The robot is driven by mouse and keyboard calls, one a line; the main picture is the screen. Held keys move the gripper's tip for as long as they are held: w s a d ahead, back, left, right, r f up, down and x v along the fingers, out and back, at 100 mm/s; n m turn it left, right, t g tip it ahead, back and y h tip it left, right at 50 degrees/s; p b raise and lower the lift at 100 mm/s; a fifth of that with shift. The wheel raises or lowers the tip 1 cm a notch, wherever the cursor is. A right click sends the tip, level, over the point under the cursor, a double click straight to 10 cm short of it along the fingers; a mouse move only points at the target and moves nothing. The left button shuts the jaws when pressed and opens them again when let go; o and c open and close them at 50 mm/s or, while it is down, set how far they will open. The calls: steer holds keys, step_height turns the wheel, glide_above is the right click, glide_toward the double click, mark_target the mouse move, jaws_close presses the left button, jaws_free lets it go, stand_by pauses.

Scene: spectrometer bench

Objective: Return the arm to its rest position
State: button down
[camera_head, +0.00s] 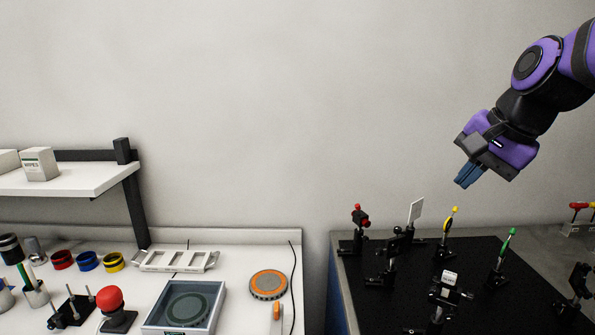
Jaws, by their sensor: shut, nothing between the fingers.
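My gripper (468,176) hangs from the purple and black arm at the upper right of the head view. Its blue-grey fingers point down and to the left and are shut, with nothing between them. It is in the air above the black optical breadboard (400,300), clear of the mounts below it. The closest mount is the one with the yellow tip (449,220), which stands below the fingers and apart from them.
On the breadboard stand several mounts, with a red-topped one (359,218), a white plate (416,211) and a green-tipped one (506,244). The left bench holds a red button (110,298), a grey tray (150,331) and an orange-rimmed disc (268,284). A shelf (85,181) stands behind.

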steer(key=s+d+f+n+h, duration=0.2)
steer(key=s+n, duration=0.7)
steer(key=s, duration=0.6)
steer(key=shift+s+d+f+t+h, duration=0.15)
steer(key=shift+d+t+h, duration=0.15)
steer(key=shift+d+h, duration=0.1)
